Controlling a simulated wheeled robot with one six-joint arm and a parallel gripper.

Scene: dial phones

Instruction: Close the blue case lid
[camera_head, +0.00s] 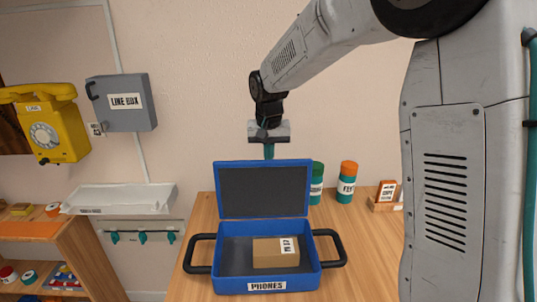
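The blue case (229,285) sits on the wooden table with black handles on both sides and a label reading "PHONES". Its lid (264,164) stands up at the back, open, with a dark inner panel facing me. A brown cardboard box (268,254) with a white label lies inside the case. My gripper (269,150) hangs pointing down just above and apparently behind the lid's top edge. A teal part shows below its grey body and goes down toward the lid. I cannot tell whether it touches the lid or whether the fingers are apart.
A green-lidded can (316,185) and an orange-lidded can (347,182) stand behind the case on the right. A small wooden holder (386,195) is farther right. A white tray (119,198), grey line box (122,102) and yellow phone (48,124) are on the left. The table (365,265) is clear right of the case.

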